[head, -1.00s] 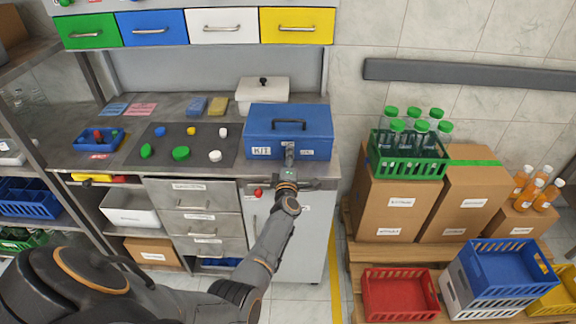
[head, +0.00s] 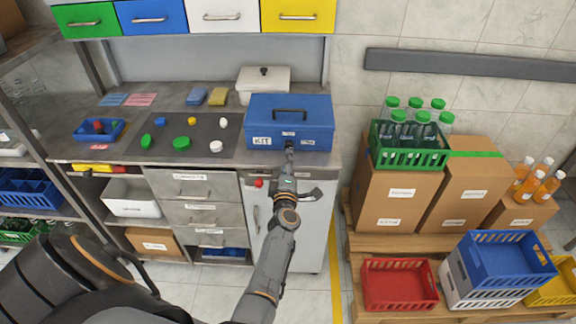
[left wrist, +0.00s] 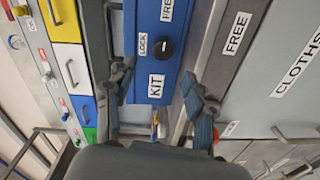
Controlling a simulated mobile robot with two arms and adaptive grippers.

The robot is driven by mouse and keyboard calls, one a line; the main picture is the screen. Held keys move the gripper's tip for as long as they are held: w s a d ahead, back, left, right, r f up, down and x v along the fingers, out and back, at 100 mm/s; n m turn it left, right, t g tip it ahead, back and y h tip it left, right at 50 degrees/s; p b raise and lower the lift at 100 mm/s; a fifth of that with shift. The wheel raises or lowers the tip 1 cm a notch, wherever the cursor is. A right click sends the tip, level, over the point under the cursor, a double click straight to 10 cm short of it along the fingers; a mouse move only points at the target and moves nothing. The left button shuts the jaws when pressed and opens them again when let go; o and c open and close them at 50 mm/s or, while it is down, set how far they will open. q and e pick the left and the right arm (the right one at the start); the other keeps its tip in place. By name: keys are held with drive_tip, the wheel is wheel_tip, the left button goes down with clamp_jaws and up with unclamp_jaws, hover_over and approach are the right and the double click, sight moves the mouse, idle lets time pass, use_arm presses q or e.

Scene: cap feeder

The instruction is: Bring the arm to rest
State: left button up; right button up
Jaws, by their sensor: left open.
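The blue kit box (head: 262,138) sits on the right end of the metal counter, its lid down. My left gripper (head: 290,160) is in front of the box, near the counter's front edge. In the left wrist view, the gripper's two fingers (left wrist: 165,95) are spread apart with nothing between them. The gap between the fingertips and the box front is hard to judge. My right gripper is not in view.
A dark mat (head: 190,140) with several coloured caps lies left of the box. Drawers and a white cabinet door (head: 310,235) are below the counter. A green crate of bottles (head: 408,155) stands on cardboard boxes at right. Floor between cabinet and pallet is clear.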

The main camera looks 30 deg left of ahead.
use_arm(q)
drive_tip(key=shift+d+f, duration=0.2)
drive_tip(key=shift+d, duration=0.2)
drive_tip(key=s+d+f+m+g+h, duration=0.25)
drive_tip(key=s+d+f+m, duration=0.25)
drive_tip(key=f, duration=0.5)
drive_tip(key=s+d+f+m+g+h, duration=0.1)
drive_tip(key=s+d+f+m+h, duration=0.2)
drive_tip(key=s+d+f+m, duration=0.45)
drive_tip(key=s+d+f+m+g+h, duration=0.1)
drive_tip(key=s+d+f+m+h, duration=0.15)
drive_tip(key=f, duration=0.95)
drive_tip(key=s+f+m+g, duration=0.3)
drive_tip(key=s+f, duration=0.2)
drive_tip(key=s, duration=0.8)
drive_tip(key=s+f+m+g+h, duration=0.1)
drive_tip(key=s+f+m+g, duration=0.2)
drive_tip(key=s, duration=1)
drive_tip(key=s+f+m+g, duration=0.3)
drive_tip(key=s+f, duration=0.5)
drive_tip(key=s, duration=0.5)
drive_tip(key=shift+s+a+m, duration=0.15)
drive_tip(key=shift+a+m, duration=0.1)
drive_tip(key=shift+m, duration=0.25)
drive_tip(key=shift+r+g, duration=0.1)
drive_tip(key=shift+g, duration=0.15)
